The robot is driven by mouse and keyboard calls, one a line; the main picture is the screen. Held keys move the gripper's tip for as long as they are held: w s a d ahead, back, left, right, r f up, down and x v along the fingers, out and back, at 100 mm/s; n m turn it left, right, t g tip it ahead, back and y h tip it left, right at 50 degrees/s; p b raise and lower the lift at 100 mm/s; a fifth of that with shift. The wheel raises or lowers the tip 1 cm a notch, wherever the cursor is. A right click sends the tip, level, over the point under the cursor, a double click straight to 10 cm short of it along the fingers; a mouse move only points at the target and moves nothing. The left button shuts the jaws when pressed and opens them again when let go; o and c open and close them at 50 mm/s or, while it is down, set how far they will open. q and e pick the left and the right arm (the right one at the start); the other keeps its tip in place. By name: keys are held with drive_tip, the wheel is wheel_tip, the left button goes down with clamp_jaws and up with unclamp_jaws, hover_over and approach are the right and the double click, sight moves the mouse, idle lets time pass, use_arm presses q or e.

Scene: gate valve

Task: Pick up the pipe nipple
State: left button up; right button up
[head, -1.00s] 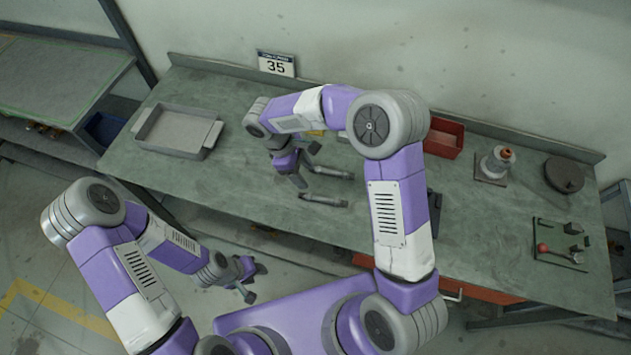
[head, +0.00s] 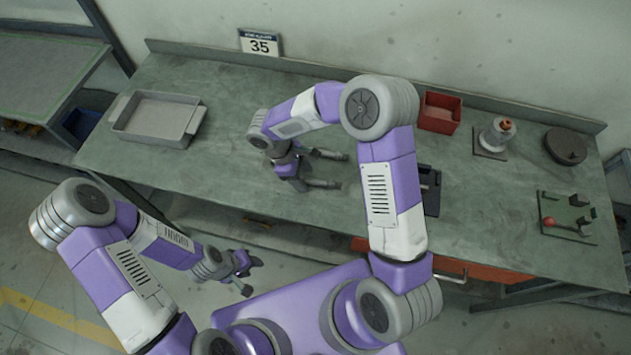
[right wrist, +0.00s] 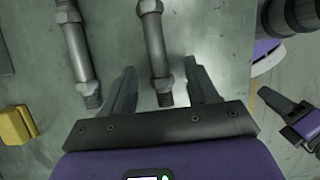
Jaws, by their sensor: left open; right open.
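Two grey metal pipe pieces with hex collars lie on the bench. The near one (head: 325,184) lines up with my open right gripper (head: 298,178), whose fingers partly hide its end. In the right wrist view this pipe piece (right wrist: 154,42) lies between the spread fingers of the right gripper (right wrist: 162,68), with a visible gap to each. The other pipe piece (right wrist: 76,45) lies left of the fingers there; in the head view it is the far one (head: 328,154). Which is called the pipe nipple I cannot tell. My left gripper (head: 253,275) is open and empty, off the bench's front.
A grey tray (head: 122,124) stands at the bench's left. A red bin (head: 440,112), a stand with a clear vessel (head: 495,137), a dark disc (head: 566,146) and a green plate with a red knob (head: 549,210) are at the right. A yellow block (right wrist: 14,125) lies beside the pipes.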

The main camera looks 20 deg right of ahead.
drive_tip(key=shift+s+d+f, duration=0.1)
drive_tip(key=shift+d+f, duration=0.1)
drive_tip(key=shift+f, duration=0.45)
drive_tip(key=shift+r, duration=0.1)
clamp_jaws()
